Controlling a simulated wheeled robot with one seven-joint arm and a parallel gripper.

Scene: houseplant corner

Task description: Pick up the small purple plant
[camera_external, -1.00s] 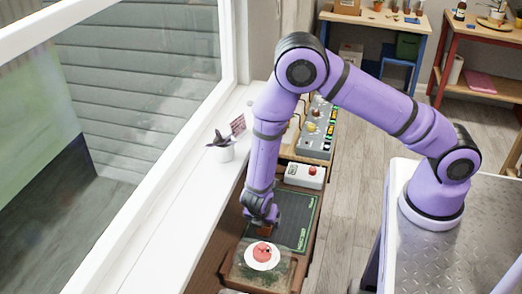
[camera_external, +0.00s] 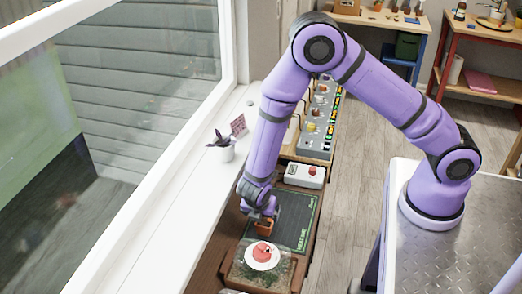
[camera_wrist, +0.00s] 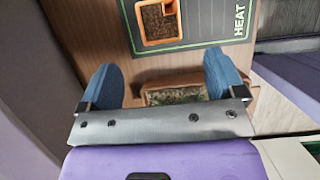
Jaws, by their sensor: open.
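The small purple plant (camera_external: 220,140) has dark purple leaves and stands in a white pot (camera_external: 221,154) on the windowsill, beside a small pink card. My gripper (camera_external: 264,214) is to the right of it and nearer the camera, low over the bench by the heat mat and apart from the plant. In the wrist view my gripper (camera_wrist: 160,80) shows two blue fingers spread wide with nothing held between them. The plant is not in the wrist view.
A square terracotta pot of soil (camera_wrist: 174,8) sits on the dark heat mat (camera_external: 295,222), close to my gripper. A red-pink item (camera_external: 262,254) rests on a white saucer in front. A grey box with a red button (camera_external: 304,175) stands behind. The windowsill (camera_external: 165,190) is mostly clear.

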